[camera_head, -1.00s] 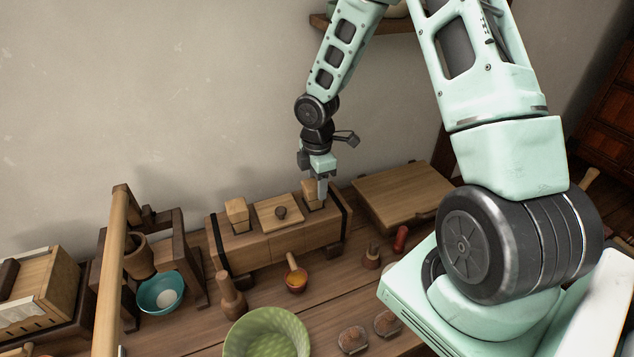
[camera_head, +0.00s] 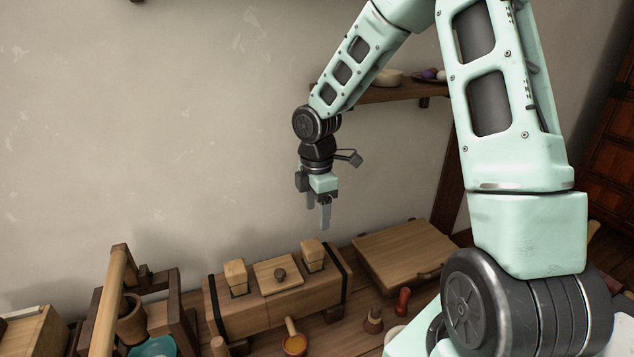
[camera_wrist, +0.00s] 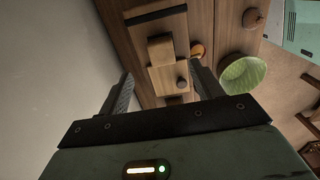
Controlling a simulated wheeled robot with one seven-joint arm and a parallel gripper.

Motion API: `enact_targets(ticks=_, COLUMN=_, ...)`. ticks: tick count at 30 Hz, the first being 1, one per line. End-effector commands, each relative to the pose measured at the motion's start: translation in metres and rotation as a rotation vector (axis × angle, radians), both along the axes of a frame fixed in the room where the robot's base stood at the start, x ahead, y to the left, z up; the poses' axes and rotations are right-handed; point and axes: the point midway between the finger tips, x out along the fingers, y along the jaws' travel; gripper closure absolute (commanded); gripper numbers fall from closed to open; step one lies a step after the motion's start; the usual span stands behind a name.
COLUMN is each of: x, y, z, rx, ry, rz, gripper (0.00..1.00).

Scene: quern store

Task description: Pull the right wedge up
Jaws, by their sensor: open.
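The right wedge (camera_head: 313,255) is a pale wooden block standing upright in the right end of the long wooden press block (camera_head: 255,312). It also shows in the wrist view (camera_wrist: 160,48), between the black band and the lid. The matching left wedge (camera_head: 236,277) stands at the left end, and a square lid (camera_head: 270,285) with a dark knob sits between them. My gripper (camera_head: 318,215) is open and empty, pointing down, above the right wedge and clear of it. Its open fingers (camera_wrist: 160,88) frame the lower part of the wrist view.
A flat wooden board (camera_head: 405,252) lies right of the press. A wooden frame (camera_head: 180,310) stands at left. A ladle (camera_head: 294,343), a stamp (camera_head: 373,321) and a red-handled thing (camera_head: 403,301) stand in front. A wall shelf (camera_head: 400,93) is behind the arm. A green bowl (camera_wrist: 245,80) shows in the wrist view.

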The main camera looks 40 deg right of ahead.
Motion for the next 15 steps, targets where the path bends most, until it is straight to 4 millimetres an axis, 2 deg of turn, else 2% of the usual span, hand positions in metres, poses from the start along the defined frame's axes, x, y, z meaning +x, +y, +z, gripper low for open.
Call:
enact_targets(ticks=1, x=0.001, y=-0.001, z=0.014, rx=-0.003, ry=-0.005, rz=-0.002, gripper=0.35)
enact_targets(ticks=6, x=0.0, y=0.0, z=0.046, rx=-0.001, ry=-0.004, rz=0.0, gripper=0.35)
enact_targets(ticks=10, x=0.001, y=-0.001, z=0.062, rx=-0.002, ry=-0.003, rz=0.0, gripper=0.35)
enact_targets(ticks=15, x=0.0, y=0.0, z=0.07, rx=0.0, ry=0.0, rz=0.0, gripper=0.35)
